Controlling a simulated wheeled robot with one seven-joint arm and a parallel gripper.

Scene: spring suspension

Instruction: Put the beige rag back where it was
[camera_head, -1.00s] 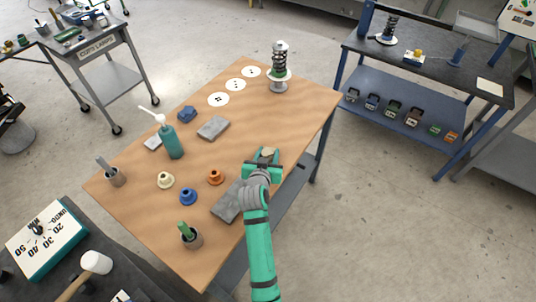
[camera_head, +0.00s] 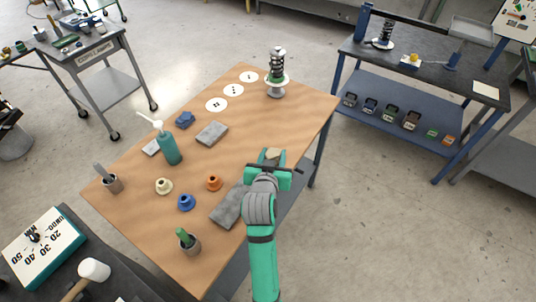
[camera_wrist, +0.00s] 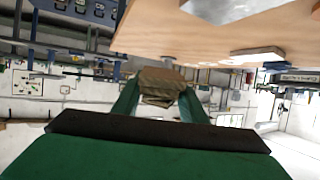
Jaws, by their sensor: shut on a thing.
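My gripper (camera_head: 273,165) is over the right side of the wooden table (camera_head: 262,130), near its edge. It is shut on the beige rag (camera_head: 273,155), a small folded piece that shows just past the fingertips. In the wrist view the beige rag (camera_wrist: 160,87) sits between the two green fingers, bunched in layers. The table edge is above it in that view, and the rag appears clear of the surface. How far it is above the table I cannot tell.
The table's right middle is bare.

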